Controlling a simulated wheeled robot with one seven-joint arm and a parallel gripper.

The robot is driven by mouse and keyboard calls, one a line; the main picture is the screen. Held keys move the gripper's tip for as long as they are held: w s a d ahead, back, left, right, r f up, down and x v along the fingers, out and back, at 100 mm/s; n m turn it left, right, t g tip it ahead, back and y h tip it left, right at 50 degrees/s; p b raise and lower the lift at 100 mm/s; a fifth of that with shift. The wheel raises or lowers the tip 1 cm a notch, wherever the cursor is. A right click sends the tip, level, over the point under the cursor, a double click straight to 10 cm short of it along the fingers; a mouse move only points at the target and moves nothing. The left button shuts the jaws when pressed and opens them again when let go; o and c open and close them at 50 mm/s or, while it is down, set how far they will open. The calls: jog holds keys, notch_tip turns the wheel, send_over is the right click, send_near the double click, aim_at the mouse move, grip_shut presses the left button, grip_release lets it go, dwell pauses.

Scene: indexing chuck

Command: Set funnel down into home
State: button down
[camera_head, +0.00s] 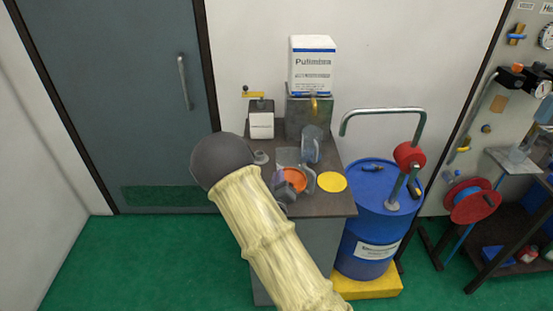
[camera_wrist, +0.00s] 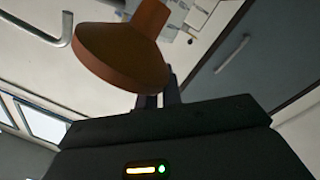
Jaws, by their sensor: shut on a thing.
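The orange funnel (camera_head: 294,180) shows in the head view over the front of the dark bench top, partly hidden by my gripper (camera_head: 283,188). In the wrist view the funnel (camera_wrist: 122,48) looks brown-orange, with its wide rim facing down-left and its narrower neck at the top. My gripper fingers (camera_wrist: 160,92) are shut on it, near its right side. A flat yellow disc (camera_head: 332,182) lies on the bench just right of the funnel, with nothing on it. No label shows whether this disc is the home.
A clear jug (camera_head: 311,145) stands behind the funnel on the bench top (camera_head: 335,205). A grey dispenser (camera_head: 308,115) with a white box and a small crank unit (camera_head: 261,122) stand at the back. A blue drum (camera_head: 365,225) with a pump is at the right.

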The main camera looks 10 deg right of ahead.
jog(key=s+f+n+y, duration=0.1)
jog(key=s+f, duration=0.4)
jog(key=f, duration=0.6)
jog(key=s+f+n+y, duration=0.2)
jog(key=s+f+y, duration=0.2)
jog(key=f, duration=0.7)
jog(key=shift+s+a+f+t+y, duration=0.3)
jog(key=shift+s, duration=0.9)
jog(key=shift+r, duration=0.1)
